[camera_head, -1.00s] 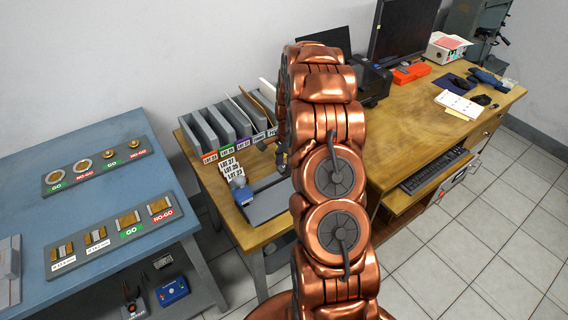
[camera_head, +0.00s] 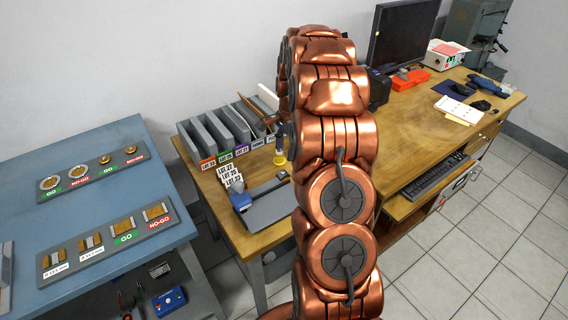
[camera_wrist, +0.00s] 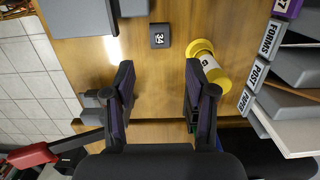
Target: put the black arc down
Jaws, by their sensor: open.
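The block lies beyond the fingertips, in line with the gap and not touched by either finger. In the head view my copper arm hides most of the gripper.
A yellow spool with a white label (camera_wrist: 207,66) stands close to the right finger. A grey plate (camera_wrist: 82,18) lies at upper left. Labelled grey bins (camera_head: 222,137) stand behind, at right in the wrist view. Bare wood lies around the block.

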